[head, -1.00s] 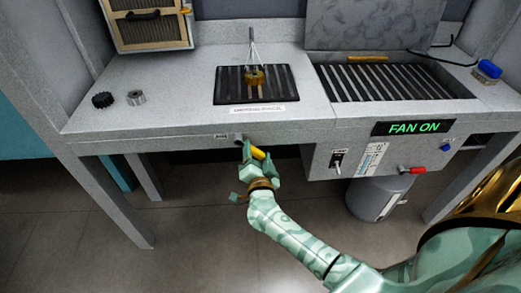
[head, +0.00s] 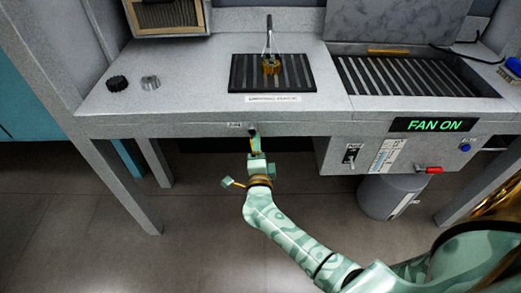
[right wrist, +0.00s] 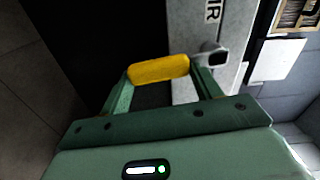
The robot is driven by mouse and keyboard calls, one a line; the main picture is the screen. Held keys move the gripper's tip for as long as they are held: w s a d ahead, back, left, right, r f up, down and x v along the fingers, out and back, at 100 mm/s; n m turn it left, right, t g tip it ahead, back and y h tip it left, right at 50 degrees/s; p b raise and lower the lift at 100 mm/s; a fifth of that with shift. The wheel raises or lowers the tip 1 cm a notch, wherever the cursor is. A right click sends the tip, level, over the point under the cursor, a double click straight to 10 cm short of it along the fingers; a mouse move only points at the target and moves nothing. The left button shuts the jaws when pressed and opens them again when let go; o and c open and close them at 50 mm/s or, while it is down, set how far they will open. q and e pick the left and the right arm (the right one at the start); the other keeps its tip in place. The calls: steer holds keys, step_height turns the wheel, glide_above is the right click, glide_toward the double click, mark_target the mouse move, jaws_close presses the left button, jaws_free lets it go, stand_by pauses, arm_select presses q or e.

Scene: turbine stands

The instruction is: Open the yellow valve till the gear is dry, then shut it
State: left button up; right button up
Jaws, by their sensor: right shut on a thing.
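The yellow valve handle (head: 255,146) sits under the bench's front edge, by a small label, partly hidden by my right gripper. In the right wrist view the yellow handle (right wrist: 159,69) lies between my two fingers, beside a grey fitting and a label reading "IR". My right gripper (head: 257,156) is shut on this handle; its fingers also show in the right wrist view (right wrist: 160,84). The brass-coloured gear (head: 271,66) stands on the dark slatted rack (head: 240,80) under a thin metal nozzle. I cannot tell whether it is wet. My left gripper is not in view.
A "FAN ON" display (head: 433,125) glows green on the bench front, with a toggle switch (head: 351,154) and a red handle (head: 430,170) below. A grey bin (head: 388,196) stands underneath. A black knob (head: 117,83) and a metal ring (head: 150,82) sit at left.

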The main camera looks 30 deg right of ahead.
steer(key=shift+a+f, duration=0.1)
steer(key=shift+f, duration=0.1)
steer(key=o, duration=1.4)
steer(key=shift+r, duration=0.1)
steer(key=shift+s, duration=0.1)
